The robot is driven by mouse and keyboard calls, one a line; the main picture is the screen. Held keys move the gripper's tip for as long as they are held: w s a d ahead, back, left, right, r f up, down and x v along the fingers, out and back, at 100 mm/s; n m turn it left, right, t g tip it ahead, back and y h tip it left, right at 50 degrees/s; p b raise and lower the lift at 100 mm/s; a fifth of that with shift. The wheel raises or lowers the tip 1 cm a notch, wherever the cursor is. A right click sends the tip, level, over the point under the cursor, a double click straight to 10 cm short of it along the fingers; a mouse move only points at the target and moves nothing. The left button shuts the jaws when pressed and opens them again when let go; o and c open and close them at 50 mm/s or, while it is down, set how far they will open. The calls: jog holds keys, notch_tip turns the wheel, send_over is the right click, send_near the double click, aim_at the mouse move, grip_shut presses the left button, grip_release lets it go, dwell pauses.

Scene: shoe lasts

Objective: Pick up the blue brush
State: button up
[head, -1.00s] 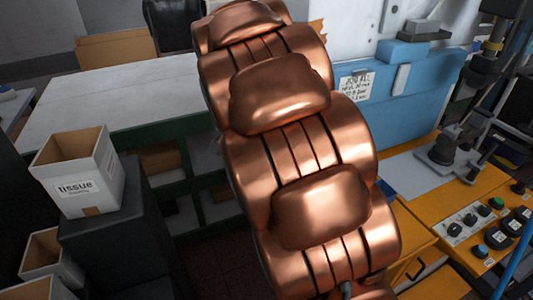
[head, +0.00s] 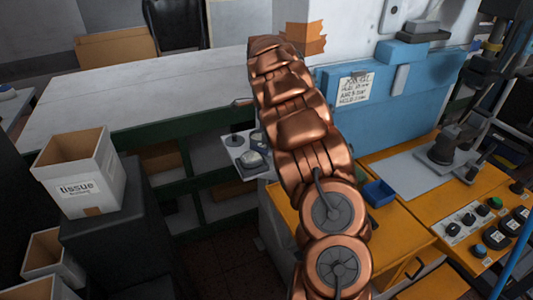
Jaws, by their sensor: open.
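I cannot make out a blue brush for certain in the head view. A thin blue rod (head: 516,258) slants up at the lower right edge, cut off by the frame; I cannot tell whether it is a brush handle. My gripper is not visible, hidden behind or beyond the arm.
An orange machine table (head: 417,222) with knobs stands at the right, holding a small blue tray (head: 379,194). A blue panel (head: 350,118) rises behind. A tissue box (head: 80,185) sits on a dark cabinet at the left. The white bench top (head: 130,85) is mostly bare.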

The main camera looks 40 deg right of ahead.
aim_at(265, 152)
jog(key=shift+w+d+f, duration=0.35)
jog(key=shift+d+f, duration=0.1)
jog(key=shift+f, duration=0.55)
jog(key=shift+s+d+f+p, duration=0.15)
jog(key=shift+f+p, duration=0.65)
jog(key=shift+f, duration=0.85)
jog(key=shift+s+a+f+p, duration=0.1)
jog(key=shift+f+p, duration=0.7)
jog(key=shift+f, duration=0.8)
grip_shut()
